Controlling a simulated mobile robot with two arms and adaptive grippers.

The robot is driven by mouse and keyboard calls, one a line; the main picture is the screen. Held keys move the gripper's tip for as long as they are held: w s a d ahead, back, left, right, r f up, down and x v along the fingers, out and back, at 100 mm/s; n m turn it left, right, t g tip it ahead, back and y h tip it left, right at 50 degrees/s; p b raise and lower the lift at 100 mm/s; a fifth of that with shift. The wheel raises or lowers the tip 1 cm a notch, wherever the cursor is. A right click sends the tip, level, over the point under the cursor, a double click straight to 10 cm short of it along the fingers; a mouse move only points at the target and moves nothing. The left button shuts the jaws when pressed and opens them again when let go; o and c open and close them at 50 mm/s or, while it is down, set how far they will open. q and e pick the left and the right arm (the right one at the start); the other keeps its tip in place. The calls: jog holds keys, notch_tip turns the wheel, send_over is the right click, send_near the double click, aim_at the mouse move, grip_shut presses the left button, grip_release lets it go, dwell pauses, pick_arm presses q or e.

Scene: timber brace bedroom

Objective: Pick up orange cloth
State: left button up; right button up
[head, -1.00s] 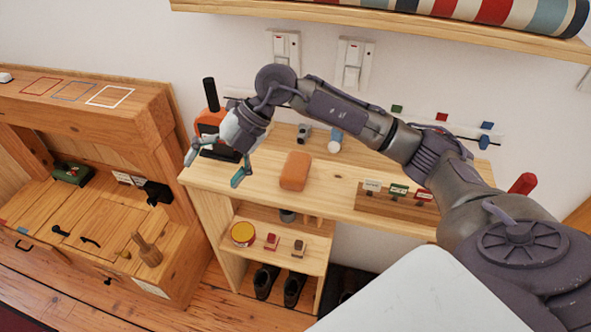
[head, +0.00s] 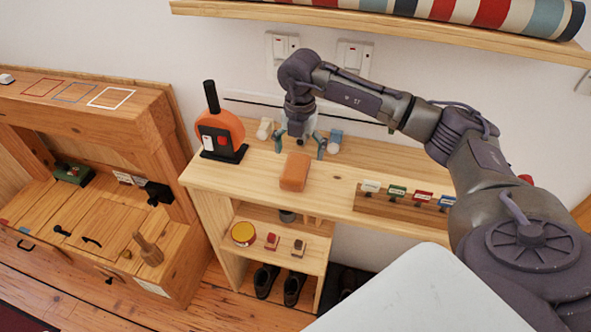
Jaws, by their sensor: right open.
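The orange cloth (head: 295,173) is a small, block-like folded piece lying on the light wooden shelf top (head: 340,182) near its front edge. My right gripper (head: 299,150) points down just behind and above the cloth's far end, with its teal fingers spread apart and nothing between them. I cannot tell exactly how high the fingertips are above the wood. My left gripper is not in view.
An orange round device with a black handle (head: 220,130) stands to the left. A wooden block with small coloured tags (head: 400,205) is to the right. Small white and blue items (head: 335,139) lie behind. A striped roll (head: 480,12) rests on the shelf above.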

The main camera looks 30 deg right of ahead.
aim_at(295, 166)
jog(key=f, duration=0.2)
jog(key=a+f+p, duration=0.1)
jog(key=f, duration=0.1)
jog(key=shift+a+f, duration=0.1)
jog(key=shift+f, duration=0.45)
jog(key=shift+c, duration=0.2)
jog(key=c, duration=1.2)
notch_tip(295, 166, up, 10)
jog(key=shift+r+b, duration=0.1)
jog(key=shift+b, duration=0.55)
